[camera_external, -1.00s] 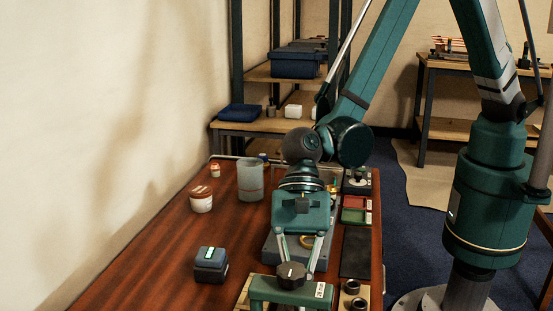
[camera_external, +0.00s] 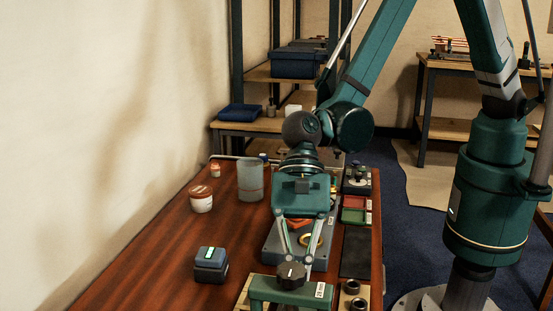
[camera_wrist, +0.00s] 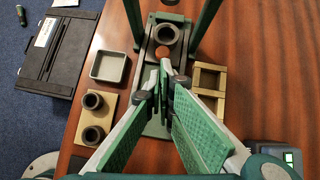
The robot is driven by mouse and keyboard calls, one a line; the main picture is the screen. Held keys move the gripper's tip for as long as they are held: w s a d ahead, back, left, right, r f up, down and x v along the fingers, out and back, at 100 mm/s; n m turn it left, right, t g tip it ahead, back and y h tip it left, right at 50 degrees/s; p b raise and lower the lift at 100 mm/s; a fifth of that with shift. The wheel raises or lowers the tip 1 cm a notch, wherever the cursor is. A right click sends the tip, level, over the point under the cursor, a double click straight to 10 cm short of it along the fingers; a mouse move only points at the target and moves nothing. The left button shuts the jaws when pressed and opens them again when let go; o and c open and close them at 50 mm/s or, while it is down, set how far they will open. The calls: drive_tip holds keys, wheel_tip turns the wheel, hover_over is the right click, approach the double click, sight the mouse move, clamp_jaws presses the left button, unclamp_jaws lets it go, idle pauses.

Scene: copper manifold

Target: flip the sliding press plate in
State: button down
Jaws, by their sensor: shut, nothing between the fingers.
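My gripper (camera_wrist: 158,82) is shut and empty, its fingertips together over the near part of the press in the wrist view. In the external view its fingers run down behind the dark knob of the green press (camera_external: 290,292), and their tips are hidden there. In the wrist view the press has a narrow sliding plate (camera_wrist: 156,128) between green uprights, partly covered by my fingers. A dark ring (camera_wrist: 167,34) and a small copper-brown disc (camera_wrist: 161,53) lie along it. I cannot tell whether my fingertips touch the plate.
A wooden block with two dark rings (camera_wrist: 93,117) and a square grey tray (camera_wrist: 109,67) are left of the press. A wooden open frame (camera_wrist: 208,84) is at its right. A blue box (camera_external: 211,265) and a white jar (camera_external: 201,200) stand on the table. Open tabletop lies at the left.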

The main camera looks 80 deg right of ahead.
drive_tip(key=p+v, duration=0.1)
drive_tip(key=v, duration=0.5)
drive_tip(key=shift+d+r, duration=0.1)
idle(0.5)
drive_tip(key=w+d+r+n+t+h, duration=0.1)
drive_tip(key=d+r+n+t, duration=0.1)
drive_tip(key=d+r, duration=0.65)
drive_tip(key=w+d+r+n+t+h, duration=0.1)
drive_tip(key=d+r+n, duration=0.25)
drive_tip(key=d, duration=0.95)
drive_tip(key=w+d+r+n+t+h, duration=0.1)
drive_tip(key=d+r+n+t, duration=0.1)
drive_tip(key=d+r, duration=0.7)
drive_tip(key=s+d+r+n+t+h, duration=0.1)
drive_tip(key=s+d+n, duration=0.2)
drive_tip(key=d, duration=0.7)
drive_tip(key=s+d+r+n+t+h, duration=0.1)
drive_tip(key=s+d+n+h, duration=0.1)
drive_tip(key=s+d, duration=0.6)
drive_tip(key=s+d+r+n+t+h, duration=0.1)
drive_tip(key=s+d, duration=0.4)
drive_tip(key=d, duration=0.9)
drive_tip(key=shift+s+d+n+h, duration=0.25)
drive_tip(key=shift+n+h, duration=0.25)
drive_tip(key=shift+n, duration=0.85)
